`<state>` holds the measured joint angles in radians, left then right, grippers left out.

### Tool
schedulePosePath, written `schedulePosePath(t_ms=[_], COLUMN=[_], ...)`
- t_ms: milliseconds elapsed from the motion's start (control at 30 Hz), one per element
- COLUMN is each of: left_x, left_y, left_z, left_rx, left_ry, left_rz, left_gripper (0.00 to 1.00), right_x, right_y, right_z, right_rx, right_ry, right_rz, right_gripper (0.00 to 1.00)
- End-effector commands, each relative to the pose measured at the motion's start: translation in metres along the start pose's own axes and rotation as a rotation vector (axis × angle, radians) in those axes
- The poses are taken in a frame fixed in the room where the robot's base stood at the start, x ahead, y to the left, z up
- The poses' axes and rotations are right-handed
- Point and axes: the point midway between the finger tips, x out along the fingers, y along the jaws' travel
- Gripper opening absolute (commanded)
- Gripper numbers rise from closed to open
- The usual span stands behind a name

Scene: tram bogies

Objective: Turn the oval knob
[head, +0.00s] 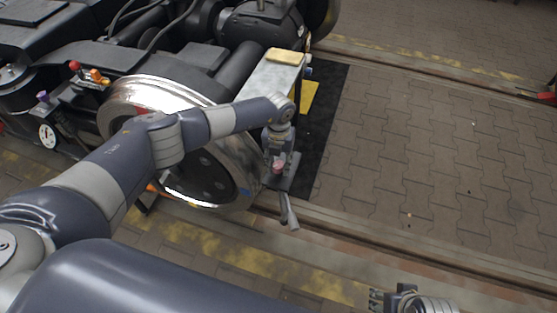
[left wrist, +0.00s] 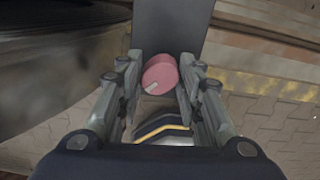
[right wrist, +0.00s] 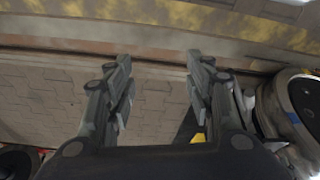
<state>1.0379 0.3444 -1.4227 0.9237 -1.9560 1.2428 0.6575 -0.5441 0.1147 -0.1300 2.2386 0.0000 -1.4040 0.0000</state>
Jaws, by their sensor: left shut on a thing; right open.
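A pink-red knob (left wrist: 160,77) with a short white mark on its face stands out from a dark grey plate (left wrist: 172,28) in the left wrist view. My left gripper (left wrist: 161,66) is shut on the knob, with one finger on each side. In the head view the knob (head: 278,167) shows small below my left wrist, beside the wheel, and the fingers partly cover it. The white mark slants from upper right to lower left in the left wrist view. My right gripper (right wrist: 158,64) is open and empty over the paving; it shows at the bottom edge of the head view (head: 377,300).
A large steel wheel (head: 225,185) stands close to the left of the knob. A grey lever (head: 288,212) hangs below the knob's plate. The paving (head: 430,150) at right is clear.

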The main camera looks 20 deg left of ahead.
Motion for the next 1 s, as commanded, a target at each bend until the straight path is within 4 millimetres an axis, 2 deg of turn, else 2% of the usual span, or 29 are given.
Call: schedulePosePath(t_ms=[233,633,667,733,1000], left_x=[-0.0001,0.0003,0.0003,0.0003,0.0001], left_y=[-0.0002,-0.0002,-0.0002,-0.0002,-0.0001], left_z=[-0.0001,0.0,0.0,0.0,0.0], left_rx=[-0.047,-0.05,-0.05,-0.05,-0.05], left_ry=[0.0,0.0,0.0,0.0,0.0], left_rz=[0.0,0.0,0.0,0.0,0.0], left_gripper=[0.1,0.1,0.38,0.54,0.54], right_x=[0.0113,0.0129,0.0129,0.0129,0.0127], right_y=[-0.0006,-0.0005,-0.0005,-0.0004,-0.0004], right_z=[0.0013,0.0018,0.0018,0.0017,0.0016], right_rx=[-0.001,-0.001,-0.001,-0.001,-0.001], right_ry=[-0.004,-0.005,-0.005,-0.005,-0.005], right_rz=[-0.001,-0.001,-0.001,-0.001,-0.001], right_gripper=[0.49,0.49,0.49,0.49,0.49])
